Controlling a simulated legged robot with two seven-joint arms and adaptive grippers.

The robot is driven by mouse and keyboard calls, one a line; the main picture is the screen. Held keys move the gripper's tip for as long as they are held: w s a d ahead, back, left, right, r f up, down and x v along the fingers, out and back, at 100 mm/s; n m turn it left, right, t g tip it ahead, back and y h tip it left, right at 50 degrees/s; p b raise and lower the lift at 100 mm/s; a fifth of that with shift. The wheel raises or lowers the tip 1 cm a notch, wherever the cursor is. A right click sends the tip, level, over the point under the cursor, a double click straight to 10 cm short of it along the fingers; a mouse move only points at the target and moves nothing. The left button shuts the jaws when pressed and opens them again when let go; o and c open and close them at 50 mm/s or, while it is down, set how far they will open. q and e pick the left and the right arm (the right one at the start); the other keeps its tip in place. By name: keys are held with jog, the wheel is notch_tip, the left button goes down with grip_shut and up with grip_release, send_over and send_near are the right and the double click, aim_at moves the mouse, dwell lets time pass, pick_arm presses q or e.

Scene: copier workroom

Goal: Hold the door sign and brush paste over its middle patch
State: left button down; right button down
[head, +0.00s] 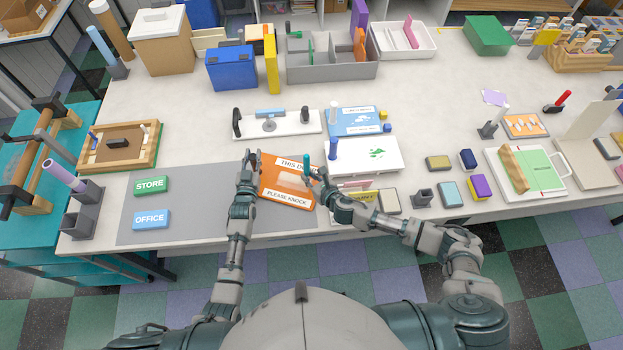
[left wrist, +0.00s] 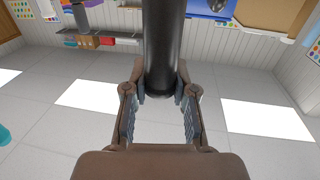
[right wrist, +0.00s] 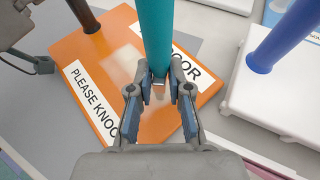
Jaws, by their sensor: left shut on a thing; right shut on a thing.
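The orange door sign (head: 271,179) lies on the table, turned at an angle, with white text strips and a pale middle patch (head: 291,181). It also shows in the right wrist view (right wrist: 70,48), with a dark post at its upper left corner. My left gripper (head: 251,160) is at the sign's left edge, shut on a dark round handle (left wrist: 162,50). My right gripper (head: 311,178) is shut on the teal brush (right wrist: 157,35), held upright over the sign's right part. The brush's lower end is between the fingers; whether it touches the sign is unclear.
A white board with a blue post (head: 385,157) stands right of the sign. A grey mat with green STORE (head: 151,185) and blue OFFICE (head: 151,220) signs lies left. A white plate with black knobs (head: 292,125) is behind. Small blocks and a grey holder (head: 422,197) are to the right.

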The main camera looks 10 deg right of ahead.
jog(key=shift+w+a, duration=0.65)
jog(key=shift+a, duration=0.9)
jog(key=shift+w+a, duration=0.6)
jog(key=shift+a, duration=1)
jog(key=shift+w+a, duration=0.65)
jog(key=shift+a, duration=0.9)
jog(key=shift+w+a, duration=0.15)
jog(key=shift+w, duration=0.1)
jog(key=shift+w+d, duration=0.2)
jog(key=shift+w, duration=0.2)
jog(key=shift+s+d, duration=0.8)
jog(key=shift+d, duration=1.05)
jog(key=shift+s+d, duration=0.75)
jog(key=shift+d, duration=1.1)
jog(key=shift+s+d, duration=0.8)
jog(key=shift+d, duration=1.05)
notch_tip(320, 180, up, 8)
